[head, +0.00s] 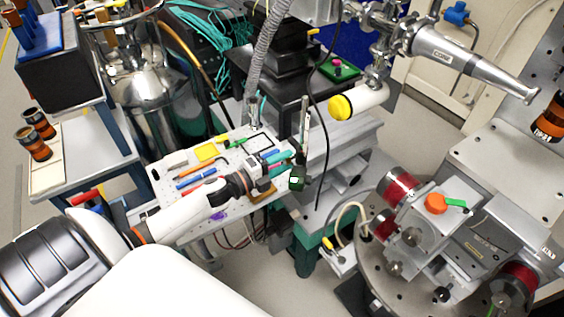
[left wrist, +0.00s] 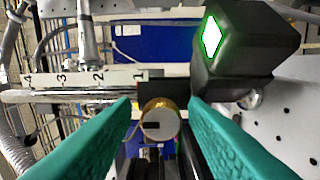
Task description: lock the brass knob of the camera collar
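In the left wrist view the brass knob (left wrist: 160,122), with a round pale end face crossed by a dark slot, sits between the teal fingers of my left gripper (left wrist: 159,102). A narrow gap shows on each side of it, so the fingers look open around it, not pressing. Behind the knob is a dark block, seemingly the collar, by a metal rod and a scale numbered 1 to 4. A black camera box (left wrist: 247,55) with a lit green diamond is at upper right. In the head view my left gripper (head: 284,160) is beside the dark camera box (head: 297,180); the knob is not distinguishable there. My right gripper is out of view.
A perforated white board (head: 228,212) with several tools lies below my left arm. A yellow-capped tube (head: 342,107) juts out at upper right. A grey hose (head: 262,60) hangs behind.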

